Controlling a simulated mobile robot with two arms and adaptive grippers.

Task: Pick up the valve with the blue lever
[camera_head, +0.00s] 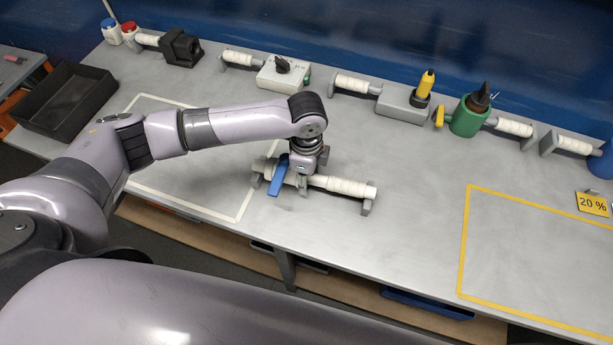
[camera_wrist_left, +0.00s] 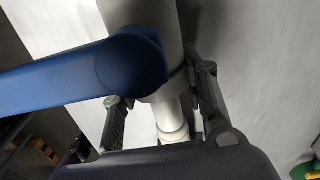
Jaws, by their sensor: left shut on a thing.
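The valve with the blue lever (camera_head: 278,176) lies along a pale pipe piece (camera_head: 343,187) resting on small grey supports on the table. My left gripper (camera_head: 303,182) comes down from above and is shut on the valve, just right of the lever. In the left wrist view, the blue lever (camera_wrist_left: 60,76) reaches out to the left from the grey valve body (camera_wrist_left: 170,50). The left gripper's fingers (camera_wrist_left: 160,108) stand on either side of the body. The exact contact is partly hidden by the gripper. My right gripper is not in view.
A white-outlined area (camera_head: 239,219) lies under my left arm. A yellow-outlined area (camera_head: 463,240) at the right is empty. Along the back stand a black clamp (camera_head: 181,48), a switch box (camera_head: 283,73), a grey block (camera_head: 403,106) and a green fitting (camera_head: 468,117). A black tray (camera_head: 62,100) is at left.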

